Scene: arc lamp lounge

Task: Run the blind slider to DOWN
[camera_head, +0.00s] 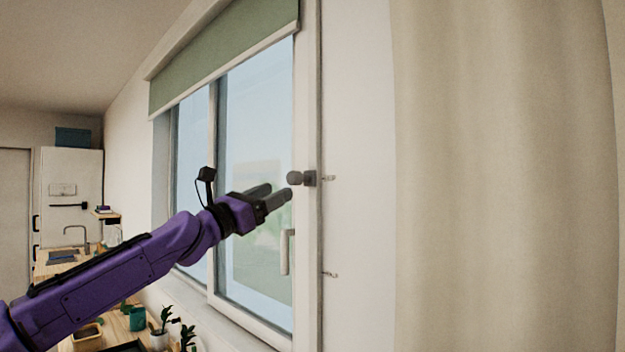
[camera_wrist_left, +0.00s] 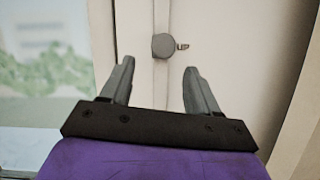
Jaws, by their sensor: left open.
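The blind slider (camera_head: 295,178) is a small dark grey round knob on a block at the window frame's right edge. It sits level with the upper of two small marks on the wall. In the left wrist view the knob (camera_wrist_left: 165,46) is beyond the fingertips, between their lines. My left gripper (camera_head: 279,191) is open and empty, just left of and slightly below the knob, apart from it. Its two fingers (camera_wrist_left: 158,72) are spread in the wrist view. The green blind (camera_head: 225,58) covers only the top of the window. My right gripper is not in view.
The window handle (camera_head: 287,252) stands out below the slider. A beige curtain (camera_head: 500,180) hangs at the right. Potted plants (camera_head: 160,330) and a wooden counter (camera_head: 110,330) are at lower left.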

